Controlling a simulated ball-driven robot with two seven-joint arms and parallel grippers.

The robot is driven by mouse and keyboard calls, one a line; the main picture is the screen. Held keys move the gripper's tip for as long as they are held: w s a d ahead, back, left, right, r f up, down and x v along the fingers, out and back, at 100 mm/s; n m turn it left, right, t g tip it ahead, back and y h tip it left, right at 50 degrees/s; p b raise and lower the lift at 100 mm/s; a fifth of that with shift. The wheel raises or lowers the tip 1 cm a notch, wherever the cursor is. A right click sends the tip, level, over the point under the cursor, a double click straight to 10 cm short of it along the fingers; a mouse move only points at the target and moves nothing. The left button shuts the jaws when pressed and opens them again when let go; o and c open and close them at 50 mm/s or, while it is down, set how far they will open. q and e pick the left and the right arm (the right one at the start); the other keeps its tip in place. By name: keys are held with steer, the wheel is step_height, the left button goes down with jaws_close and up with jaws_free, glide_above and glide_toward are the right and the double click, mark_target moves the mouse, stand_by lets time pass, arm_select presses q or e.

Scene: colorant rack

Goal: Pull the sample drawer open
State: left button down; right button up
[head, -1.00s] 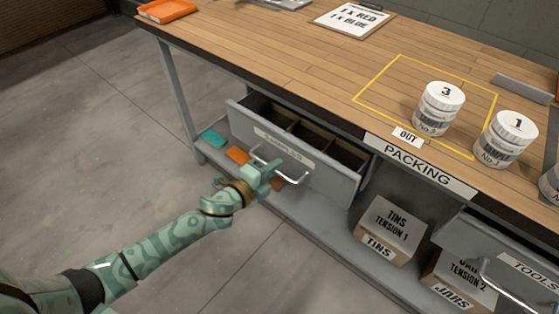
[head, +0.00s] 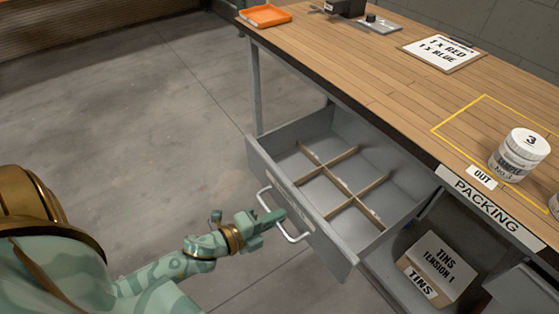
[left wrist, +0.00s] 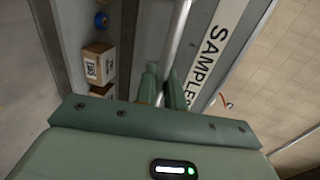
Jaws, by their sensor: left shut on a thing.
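The grey sample drawer (head: 300,205) stands far out from under the bench in the head view. Its inside is split by wooden dividers (head: 352,190) into several compartments, and those that show look empty. My left gripper (head: 272,218) is at the drawer's bar handle (head: 293,238), shut on it. In the left wrist view the two green fingers (left wrist: 163,88) are on either side of the handle bar (left wrist: 176,45), beside the SAMPLES label (left wrist: 215,50). My right gripper is not in view.
The wooden bench top (head: 370,85) carries an orange tray (head: 265,15), an order clipboard (head: 443,52) and a white tin numbered 3 (head: 519,153). A TINS box (head: 432,270) stands on the lower shelf. The floor left of the drawer is clear.

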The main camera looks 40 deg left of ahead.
arm_select(q)
steer(key=c, duration=1.6)
jaws_free()
steer(key=shift+c, duration=0.2)
